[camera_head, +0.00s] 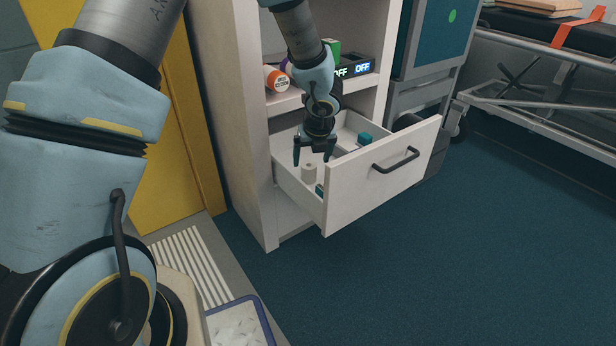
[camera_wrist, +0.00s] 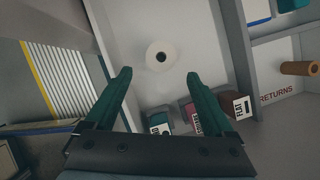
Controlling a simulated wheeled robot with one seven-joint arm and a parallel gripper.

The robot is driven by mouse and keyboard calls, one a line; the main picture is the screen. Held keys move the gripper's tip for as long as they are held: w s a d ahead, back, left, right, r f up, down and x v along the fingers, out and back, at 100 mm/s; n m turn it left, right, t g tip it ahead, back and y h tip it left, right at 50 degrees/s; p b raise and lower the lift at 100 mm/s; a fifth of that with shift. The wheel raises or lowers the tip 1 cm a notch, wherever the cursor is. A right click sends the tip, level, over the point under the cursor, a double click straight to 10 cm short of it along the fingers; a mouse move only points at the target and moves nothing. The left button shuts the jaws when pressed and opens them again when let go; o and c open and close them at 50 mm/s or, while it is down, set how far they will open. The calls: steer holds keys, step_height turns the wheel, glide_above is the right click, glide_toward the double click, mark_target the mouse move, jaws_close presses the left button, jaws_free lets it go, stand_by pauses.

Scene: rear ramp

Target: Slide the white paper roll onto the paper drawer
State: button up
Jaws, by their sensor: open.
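The white paper roll (camera_head: 309,172) stands upright in the open white drawer (camera_head: 384,171), in its left part. From above in the wrist view the roll (camera_wrist: 161,55) shows as a pale ring with a dark core, on the drawer floor. My gripper (camera_head: 312,162) points down over the left part of the drawer, just above and around the roll's place in the head view. In the wrist view my gripper (camera_wrist: 160,76) has its two dark green fingers wide apart, with nothing between them. The roll lies beyond the fingertips there.
Small labelled boxes (camera_wrist: 198,117) stand near my fingers in the drawer. A word "RETURNS" marks a compartment with a brown roll (camera_wrist: 299,68). A teal item (camera_head: 365,139) lies further back. Above is a shelf with an orange-and-white bottle (camera_head: 277,79). Blue floor (camera_head: 440,260) is clear in front.

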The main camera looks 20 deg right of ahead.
mark_target(309, 168)
steer(key=b+x, duration=0.1)
steer(key=x, duration=0.1)
steer(key=b+x, duration=0.1)
steer(key=x, duration=0.2)
steer(key=b+x, duration=0.1)
steer(key=x, duration=0.1)
steer(key=shift+w+d, duration=0.15)
steer(key=shift+w, duration=0.25)
steer(key=shift+r, duration=0.1)
jaws_close()
